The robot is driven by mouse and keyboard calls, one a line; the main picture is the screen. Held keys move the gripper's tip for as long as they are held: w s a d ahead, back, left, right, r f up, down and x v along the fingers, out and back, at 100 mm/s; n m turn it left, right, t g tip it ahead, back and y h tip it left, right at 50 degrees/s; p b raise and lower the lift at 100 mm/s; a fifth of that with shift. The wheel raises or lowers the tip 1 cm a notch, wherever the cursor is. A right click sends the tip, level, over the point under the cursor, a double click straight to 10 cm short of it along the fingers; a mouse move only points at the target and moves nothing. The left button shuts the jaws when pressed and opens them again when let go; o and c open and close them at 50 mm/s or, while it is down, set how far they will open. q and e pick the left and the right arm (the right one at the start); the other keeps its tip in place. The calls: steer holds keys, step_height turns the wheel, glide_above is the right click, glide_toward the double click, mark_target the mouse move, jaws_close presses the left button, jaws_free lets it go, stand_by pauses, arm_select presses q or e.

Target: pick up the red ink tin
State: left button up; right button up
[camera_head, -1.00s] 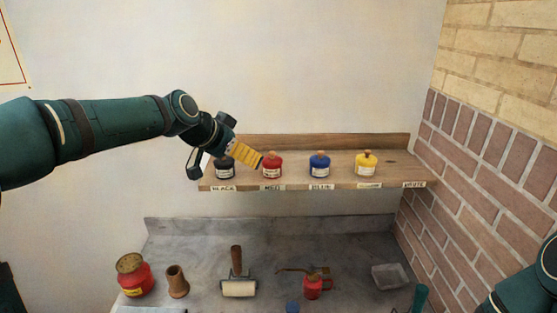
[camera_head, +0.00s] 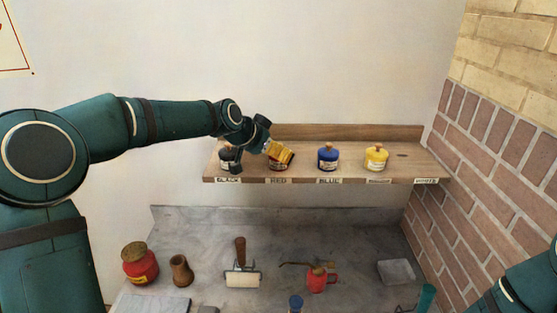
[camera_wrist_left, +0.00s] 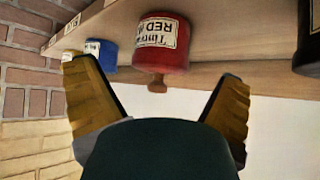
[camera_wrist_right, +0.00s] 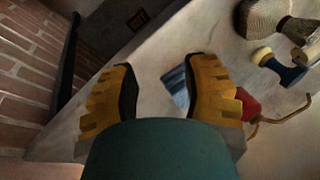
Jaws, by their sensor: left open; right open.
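The red ink tin (camera_head: 277,167) stands on the wooden shelf above the RED label. In the head view my left gripper (camera_head: 281,153) hides most of it. In the left wrist view, turned upside down, the red tin (camera_wrist_left: 162,42) with its cork-coloured knob lies ahead between the spread yellow fingers of my left gripper (camera_wrist_left: 156,78). The fingers look apart from the tin, and the left gripper is open and empty. My right gripper (camera_wrist_right: 165,72) is open and empty over the bench, seen in the right wrist view.
On the shelf (camera_head: 405,170), a black tin (camera_head: 226,156) stands left of the red one, with blue (camera_head: 327,158) and yellow (camera_head: 376,158) tins to its right. The WHITE place is empty. The bench below holds a red jar (camera_head: 140,265), roller (camera_head: 242,279) and oil can (camera_head: 320,280). A brick wall closes the right.

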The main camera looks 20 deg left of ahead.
arm_select(q)
steer(key=x, duration=0.5)
steer(key=shift+r+p, duration=0.1)
steer(key=shift+p, duration=0.3)
steer(key=shift+r, duration=0.1)
steer(key=c, duration=1.4)
